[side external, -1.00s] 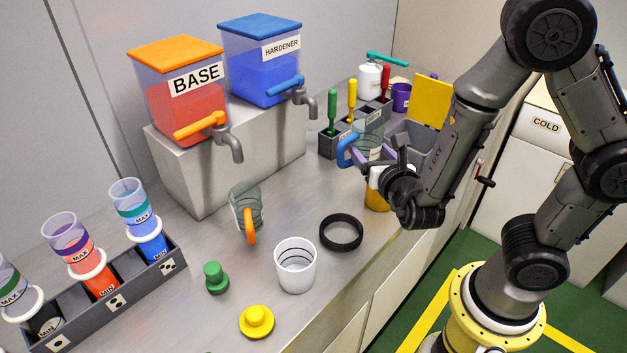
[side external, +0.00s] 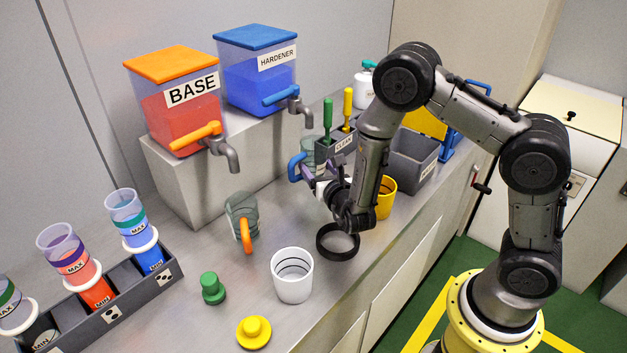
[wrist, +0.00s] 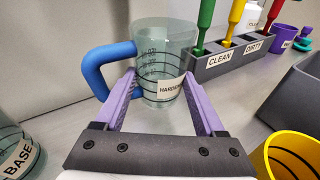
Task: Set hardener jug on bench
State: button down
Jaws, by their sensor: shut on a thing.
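The hardener jug (wrist: 165,50) is a clear cup with a blue handle and a label reading HARDENER, cut off in the wrist view. It also shows in the side view (side external: 308,150), partly behind my gripper (side external: 314,174). The purple fingers of my gripper (wrist: 162,92) are shut on the jug's body, one on each side, with the handle to the left. The jug looks upright.
A black ring (side external: 338,254) and a yellow cup (side external: 385,198) are close to my gripper. The jug with the orange handle (side external: 243,220) stands to the left, below the taps. A tool holder (wrist: 225,62) is behind. Bare bench lies between the orange-handled jug and the ring.

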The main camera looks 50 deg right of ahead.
jog(key=shift+w+d+f, duration=0.1)
jog(key=shift+w+f, duration=0.6)
jog(key=shift+f, duration=1.65)
jog(key=shift+f, duration=0.1)
grip_release()
jog(key=v, duration=1)
jog(key=shift+s+a, duration=0.25)
jog(key=shift+s+a+r, duration=0.25)
jog(key=shift+s+r, duration=0.1)
jog(key=shift+s, duration=0.25)
